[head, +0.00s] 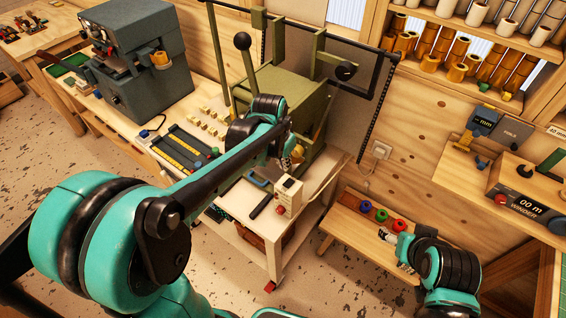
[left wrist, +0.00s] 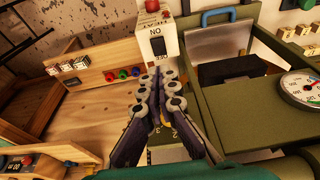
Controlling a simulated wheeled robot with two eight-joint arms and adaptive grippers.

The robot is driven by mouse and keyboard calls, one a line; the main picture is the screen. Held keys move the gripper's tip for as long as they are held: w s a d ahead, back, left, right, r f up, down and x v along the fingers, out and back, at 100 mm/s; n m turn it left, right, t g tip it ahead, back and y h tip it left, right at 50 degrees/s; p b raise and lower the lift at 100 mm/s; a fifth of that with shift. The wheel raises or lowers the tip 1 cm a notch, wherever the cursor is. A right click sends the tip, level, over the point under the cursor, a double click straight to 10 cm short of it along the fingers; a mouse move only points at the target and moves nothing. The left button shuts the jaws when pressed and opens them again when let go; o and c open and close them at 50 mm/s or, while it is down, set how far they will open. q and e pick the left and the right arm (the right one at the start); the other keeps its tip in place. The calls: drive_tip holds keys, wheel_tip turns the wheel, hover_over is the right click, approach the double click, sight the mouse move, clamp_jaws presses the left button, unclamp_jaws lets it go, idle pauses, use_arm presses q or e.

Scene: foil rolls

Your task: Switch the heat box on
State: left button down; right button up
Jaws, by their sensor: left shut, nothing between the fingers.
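The heat box appears to be a small cream box (head: 288,195) on the front corner of the bench. In the left wrist view the cream box (left wrist: 172,37) shows a black rocker switch (left wrist: 158,46) between upside-down ON and OFF marks. Which way the rocker is tipped is unclear. My left gripper (head: 289,162) is shut and empty, close to the box. In the left wrist view its fingertips (left wrist: 165,73) are together just beneath the OFF end in the picture; contact cannot be told. My right gripper (head: 392,238) is by the low shelf, its fingers too small to judge.
A green press (head: 285,85) stands right behind my left gripper, with a gauge (left wrist: 301,88) in the left wrist view. A black-handled tool (head: 261,206) lies beside the box. A low wooden shelf (head: 345,222) holds coloured rolls. Floor shows between bench and shelf.

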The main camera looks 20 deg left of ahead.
sight(287, 184)
use_arm(q)
drive_tip(key=x, duration=0.2)
drive_tip(key=b+x, duration=0.1)
drive_tip(key=x, duration=0.5)
drive_tip(key=shift+s+a+f+b, duration=0.15)
drive_tip(key=shift+s+f+b, duration=0.05)
drive_tip(key=shift+s+b, duration=0.2)
drive_tip(key=shift+f, duration=0.65)
drive_tip(key=shift+s, duration=0.1)
drive_tip(key=shift+s+a+f+t+b, duration=0.15)
drive_tip(key=shift+f+t+b, duration=0.3)
drive_tip(key=shift+b, duration=0.25)
drive_tip(key=shift+r, duration=0.15)
drive_tip(key=shift+w+d+r, duration=0.25)
drive_tip(key=shift+w+d, duration=0.1)
drive_tip(key=shift+w, duration=0.35)
